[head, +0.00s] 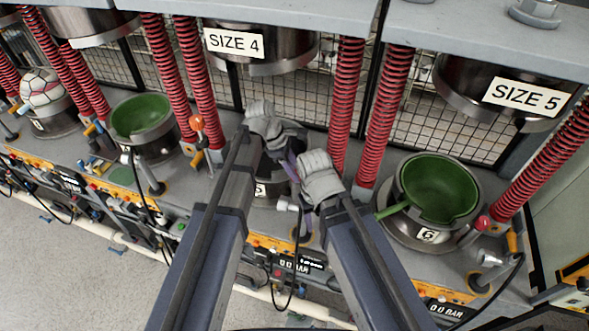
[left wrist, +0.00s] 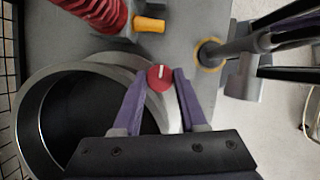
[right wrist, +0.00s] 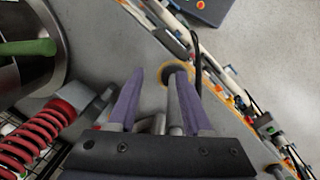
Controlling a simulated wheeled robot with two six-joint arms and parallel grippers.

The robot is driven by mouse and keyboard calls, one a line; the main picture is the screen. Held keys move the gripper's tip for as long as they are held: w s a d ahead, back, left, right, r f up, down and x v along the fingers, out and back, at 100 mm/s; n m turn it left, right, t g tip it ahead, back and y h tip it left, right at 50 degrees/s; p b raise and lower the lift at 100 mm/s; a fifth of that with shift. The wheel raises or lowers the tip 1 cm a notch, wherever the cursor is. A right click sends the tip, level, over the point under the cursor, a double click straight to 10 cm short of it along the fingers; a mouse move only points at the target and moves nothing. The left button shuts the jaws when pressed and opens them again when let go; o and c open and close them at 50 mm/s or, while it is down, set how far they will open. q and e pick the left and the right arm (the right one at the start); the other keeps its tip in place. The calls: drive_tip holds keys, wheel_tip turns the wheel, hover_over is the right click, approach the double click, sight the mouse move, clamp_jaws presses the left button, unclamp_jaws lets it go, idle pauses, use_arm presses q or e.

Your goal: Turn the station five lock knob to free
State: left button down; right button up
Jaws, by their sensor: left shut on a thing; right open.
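The station five lock knob (left wrist: 160,78) is a small red disc with a white pointer line, set at the rim of an open dark cup (left wrist: 45,120) in the left wrist view. The line runs roughly up and down in that picture. My left gripper (left wrist: 160,74) is shut on the knob, with one purple finger at each side. In the head view my left gripper (head: 291,166) is over station five, whose number plate (head: 260,190) is partly behind my arm; the knob is hidden there. My right gripper (right wrist: 160,73) is open above the grey deck between stations five and six.
A grey post (right wrist: 175,76) stands close to the right fingertips. Station six's green bowl (head: 440,190) is at the right, and another green bowl (head: 142,115) at the left. Red springs (head: 385,110) rise behind. Orange panels line the front edge.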

use_arm(q)
drive_tip(key=shift+n, duration=0.3)
drive_tip(key=shift+c, duration=2.3)
unclamp_jaws()
